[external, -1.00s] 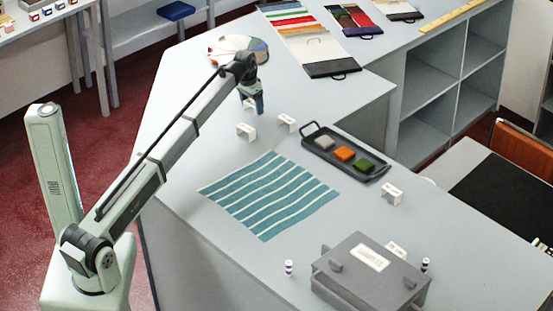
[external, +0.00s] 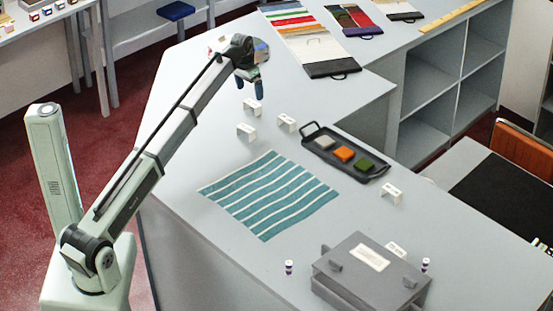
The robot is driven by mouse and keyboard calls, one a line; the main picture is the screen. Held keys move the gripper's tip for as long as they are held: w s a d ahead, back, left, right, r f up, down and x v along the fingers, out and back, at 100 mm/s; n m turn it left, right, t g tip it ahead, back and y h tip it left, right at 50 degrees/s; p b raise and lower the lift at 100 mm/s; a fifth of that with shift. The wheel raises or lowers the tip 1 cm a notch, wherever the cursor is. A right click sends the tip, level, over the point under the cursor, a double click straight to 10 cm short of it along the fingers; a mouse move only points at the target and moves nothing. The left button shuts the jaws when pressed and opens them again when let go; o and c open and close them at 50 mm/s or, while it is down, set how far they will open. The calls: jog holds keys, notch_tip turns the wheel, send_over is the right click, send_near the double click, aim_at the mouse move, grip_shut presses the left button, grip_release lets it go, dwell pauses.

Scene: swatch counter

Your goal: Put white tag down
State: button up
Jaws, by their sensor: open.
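A white tag (external: 252,107) stands on the grey counter (external: 215,150), just below my gripper (external: 249,87). My gripper is open and empty, with its blue fingertips apart and above the tag. Two more white tags stand close by: one (external: 246,132) in front of it and one (external: 286,123) to its right. Another white tag (external: 391,194) stands right of the dark tray, and a further one (external: 396,249) shows partly behind the grey box.
A dark tray (external: 318,131) holds white, orange and green pieces. A striped teal cloth (external: 268,194) lies flat mid-counter. A grey box (external: 371,275) stands at the front between two small bottles. A colour fan (external: 261,50) is mostly hidden behind my wrist. Fabric samples lie at the back.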

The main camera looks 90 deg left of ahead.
jog(key=shift+s+d+r, duration=0.15)
jog(key=shift+r, duration=1.1)
jog(key=shift+s+d+r, duration=0.1)
jog(key=shift+d+r, duration=0.05)
jog(key=shift+r, duration=1.05)
